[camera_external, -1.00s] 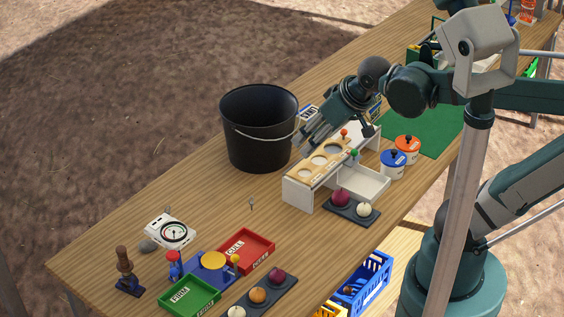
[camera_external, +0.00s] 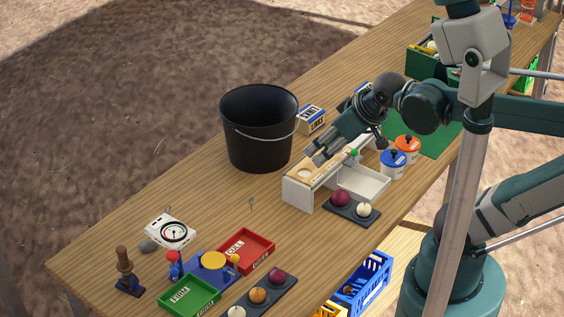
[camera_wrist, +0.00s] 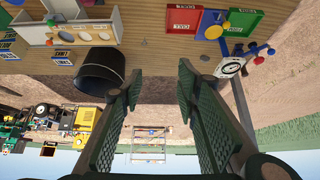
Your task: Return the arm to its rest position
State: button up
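My gripper (camera_external: 322,150) hangs over the white stand with the wooden holed top (camera_external: 300,174) in the external view and hides part of that top. In the wrist view my gripper (camera_wrist: 158,82) has its two green fingers spread wide apart, with nothing between them. The wrist view looks out over the table edge toward the ground and sky. Whether the fingers touch the stand cannot be told from the external view.
A black bucket (camera_external: 258,128) stands left of my gripper. Blue and orange lidded pots (camera_external: 393,165) stand to its right, beside a green mat (camera_external: 441,137). A dark tray with onions (camera_external: 352,209) lies in front. The table's left middle (camera_external: 190,195) is mostly clear.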

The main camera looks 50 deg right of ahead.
notch_tip(320, 180, down, 8)
jog(key=b, duration=0.7)
jog(key=shift+r, duration=0.15)
dwell(0.7)
